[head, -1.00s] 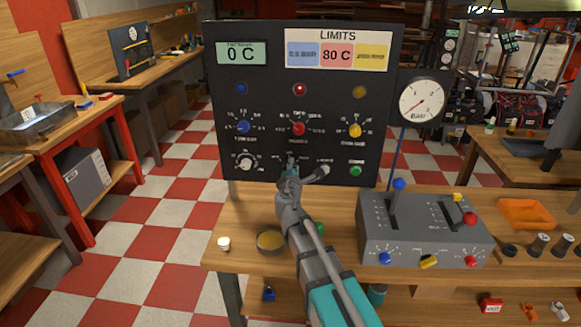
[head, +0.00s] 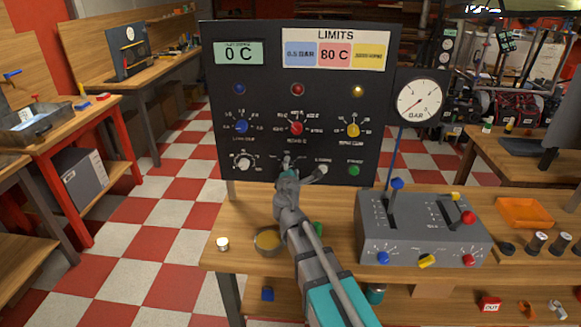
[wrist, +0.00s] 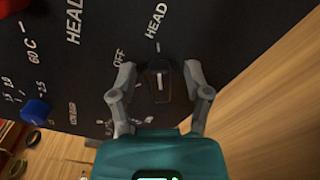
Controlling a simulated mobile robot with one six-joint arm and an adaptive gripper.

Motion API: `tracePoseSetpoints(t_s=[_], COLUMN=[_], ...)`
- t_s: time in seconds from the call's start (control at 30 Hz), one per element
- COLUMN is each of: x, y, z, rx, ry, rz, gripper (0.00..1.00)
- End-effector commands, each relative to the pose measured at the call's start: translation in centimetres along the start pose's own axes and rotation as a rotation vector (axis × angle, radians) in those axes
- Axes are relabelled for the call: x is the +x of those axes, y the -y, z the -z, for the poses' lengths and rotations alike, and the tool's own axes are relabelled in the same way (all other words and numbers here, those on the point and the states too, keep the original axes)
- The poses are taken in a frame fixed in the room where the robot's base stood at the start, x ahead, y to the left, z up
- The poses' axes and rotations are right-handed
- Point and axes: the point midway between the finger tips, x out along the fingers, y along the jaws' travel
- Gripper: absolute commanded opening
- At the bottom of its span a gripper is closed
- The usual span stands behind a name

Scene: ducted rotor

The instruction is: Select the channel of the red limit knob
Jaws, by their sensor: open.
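The red limit knob (head: 296,128) sits mid-panel on the black upright panel (head: 212,120), between the blue knob (head: 241,127) and the yellow knob (head: 353,130). Above them are a blue lamp (head: 239,88), a red lamp (head: 298,89) and a yellow lamp (head: 358,91); the yellow one looks lit. My gripper (head: 289,166) is at the panel below the red knob. In the wrist view my gripper (wrist: 159,76) is open, its fingers on either side of a small black selector (wrist: 159,86) with a white mark, with gaps showing. The head view mostly hides this selector.
A white knob (head: 244,162) and a green button (head: 354,170) flank my gripper on the panel. A pressure gauge (head: 419,100) stands at the panel's right. A grey lever box (head: 424,232), a bowl (head: 267,241) and an orange tray (head: 524,212) are on the bench.

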Motion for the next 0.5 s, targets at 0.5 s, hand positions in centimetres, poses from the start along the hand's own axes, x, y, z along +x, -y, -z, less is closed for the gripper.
tracePoseSetpoints(t_s=[0.5], x=[-7.5], y=[0.1], z=[-0.1], rx=[0.000], ry=[-0.001], rz=[0.000], gripper=[0.63])
